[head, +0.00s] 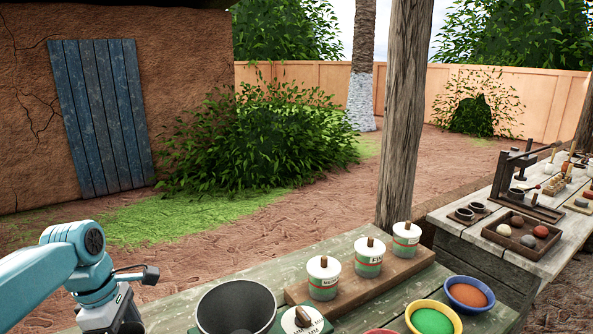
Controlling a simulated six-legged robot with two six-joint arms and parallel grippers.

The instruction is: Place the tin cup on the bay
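A grey metal open-topped vessel (237,303), which looks like the tin cup, stands upright near the bottom edge of the head view on the near wooden table (190,301). It looks empty, and its lower part is cut off by the frame. I cannot tell which part is the bay. My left arm comes in from the left, and its wrist is left of the vessel, apart from it. The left gripper's fingers are below the frame. My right arm and gripper are not in view.
Three lidded jars (368,262) stand on a wooden board (392,281) behind a white-topped green item (302,321). A green-filled yellow bowl (433,318) and an orange-filled blue bowl (469,294) stand at right. A wooden post (403,110) rises behind. Another table (480,238) holds tools.

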